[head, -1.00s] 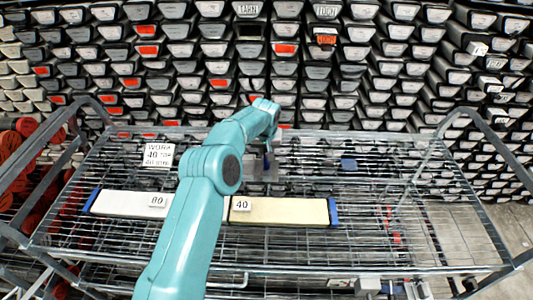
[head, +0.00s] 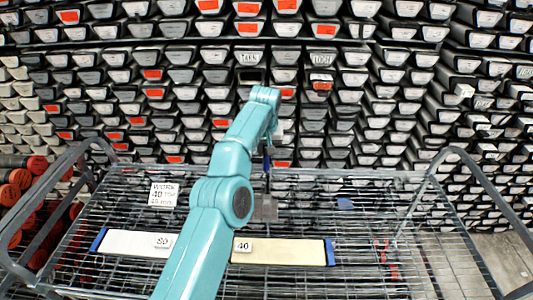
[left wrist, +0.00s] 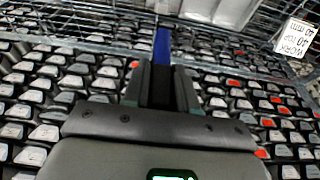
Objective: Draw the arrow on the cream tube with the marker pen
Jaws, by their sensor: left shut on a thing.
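The cream tube (head: 285,252) lies on the wire cart, right of my left arm, with a "40" card on its left part and a blue cap at its right end. My arm covers its left end. My left gripper (left wrist: 161,78) is shut on the blue marker pen (left wrist: 161,48), which sticks out beyond the fingers. In the head view the pen (head: 267,161) shows as a thin dark blue piece, seen above and behind the cream tube and apart from it. No arrow can be made out on the tube. My right gripper is not in view.
A white tube (head: 130,242) with an "80" card lies left of my arm. A sign (head: 163,194) reading "WORK 40 TOP" stands at the cart's back left. A grey block (head: 265,208) sits behind the cream tube. Stacked liners fill the background; cart rails (head: 480,185) rise at the sides.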

